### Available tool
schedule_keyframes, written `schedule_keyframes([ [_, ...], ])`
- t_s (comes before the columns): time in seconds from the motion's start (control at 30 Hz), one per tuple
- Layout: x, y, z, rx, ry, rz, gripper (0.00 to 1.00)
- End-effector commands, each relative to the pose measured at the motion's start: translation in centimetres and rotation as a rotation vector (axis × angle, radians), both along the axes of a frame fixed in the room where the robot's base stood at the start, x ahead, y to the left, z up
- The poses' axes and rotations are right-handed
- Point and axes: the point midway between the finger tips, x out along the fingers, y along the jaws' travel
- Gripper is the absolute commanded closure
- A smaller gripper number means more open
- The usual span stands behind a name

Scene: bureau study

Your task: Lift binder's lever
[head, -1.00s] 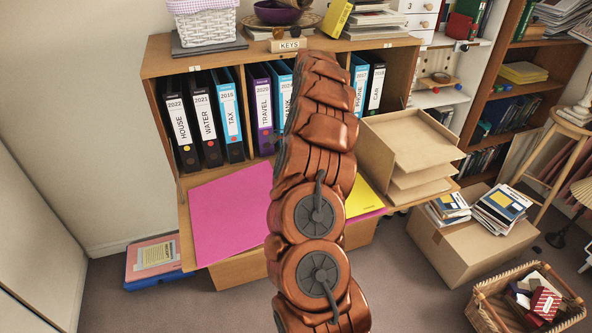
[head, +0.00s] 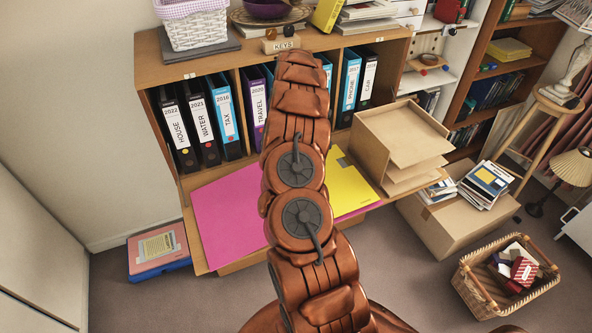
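Several lever-arch binders stand upright in the bureau's shelf. At the left are HOUSE (head: 178,135), WATER (head: 202,125) and a blue TAX binder (head: 225,120). A purple TRAVEL binder (head: 257,105) stands just left of my arm. A blue PHONE binder (head: 348,88) and a black CAR binder (head: 367,78) stand to the right. My arm covers the middle of the shelf. No raised lever can be made out on any binder. My gripper is hidden; the arm reaches away toward the shelf, and its fingertips do not show.
The desk flap below holds a magenta sheet (head: 228,215) and a yellow folder (head: 345,188). A wooden letter tray (head: 405,140) stands at its right. A cardboard box (head: 440,228) and a wicker basket (head: 475,290) are on the floor. A KEYS block (head: 284,44) sits on top.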

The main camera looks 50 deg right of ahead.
Motion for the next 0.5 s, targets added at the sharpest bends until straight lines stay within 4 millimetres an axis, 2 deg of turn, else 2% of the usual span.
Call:
schedule_keyframes([
  [0.37,0.09,-0.16,-0.45,-0.004,-0.003,-0.004,1.0],
  [0.4,0.09,-0.15,-0.45,-0.005,-0.004,-0.004,0.64],
  [0.5,0.11,-0.13,-0.39,-0.003,-0.004,-0.003,0.53],
])
